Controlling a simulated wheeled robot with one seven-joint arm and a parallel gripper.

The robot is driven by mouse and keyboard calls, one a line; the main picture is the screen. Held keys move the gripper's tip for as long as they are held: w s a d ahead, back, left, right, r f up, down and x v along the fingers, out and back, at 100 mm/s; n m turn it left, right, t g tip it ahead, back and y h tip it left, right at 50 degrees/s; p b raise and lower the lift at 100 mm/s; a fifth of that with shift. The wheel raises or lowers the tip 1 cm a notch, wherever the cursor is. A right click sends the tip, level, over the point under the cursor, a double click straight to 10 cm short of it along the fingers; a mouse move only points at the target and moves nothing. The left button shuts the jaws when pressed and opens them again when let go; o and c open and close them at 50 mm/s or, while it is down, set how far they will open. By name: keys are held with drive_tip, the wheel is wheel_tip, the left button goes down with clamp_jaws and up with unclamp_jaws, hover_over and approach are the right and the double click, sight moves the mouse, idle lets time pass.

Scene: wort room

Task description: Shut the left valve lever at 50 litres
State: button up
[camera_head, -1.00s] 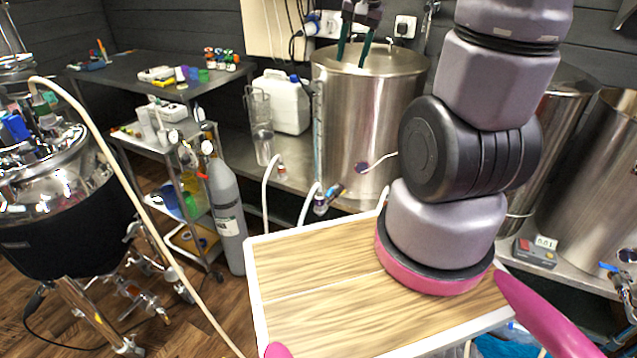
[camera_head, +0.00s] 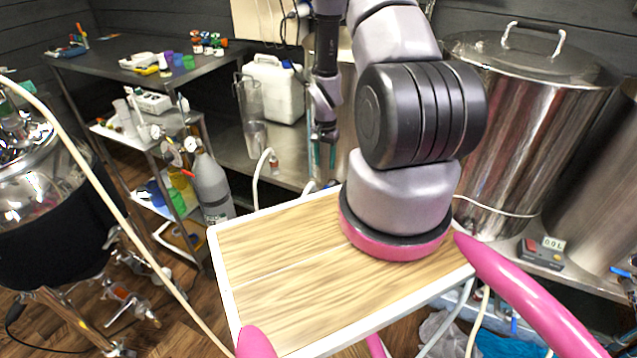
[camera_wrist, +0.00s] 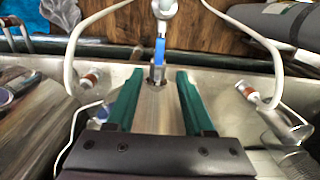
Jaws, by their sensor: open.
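In the wrist view, a blue valve lever (camera_wrist: 160,48) on a metal valve (camera_wrist: 156,74) lies just beyond my fingertips, roughly centred between them. My gripper (camera_wrist: 158,85) has two green fingers spread apart, with nothing between them. In the head view my gripper (camera_head: 323,160) points down in front of the left kettle, which my arm mostly hides; the left valve is hidden there too. A small display box (camera_head: 541,252) on the bench at right seems to read 0.0 L. Another blue lever (camera_head: 621,272) shows at the right edge.
White hoses with reddish ends (camera_wrist: 92,76) flank the valve in the wrist view. A clear jug (camera_head: 250,115) and a white canister (camera_head: 275,90) stand left of my gripper. A lidded steel kettle (camera_head: 520,120) stands at right. A grey gas cylinder (camera_head: 210,185) stands by the shelf cart.

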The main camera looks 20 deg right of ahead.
wheel_tip(320, 180, down, 11)
idle(0.5)
clamp_jaws()
idle(1.4)
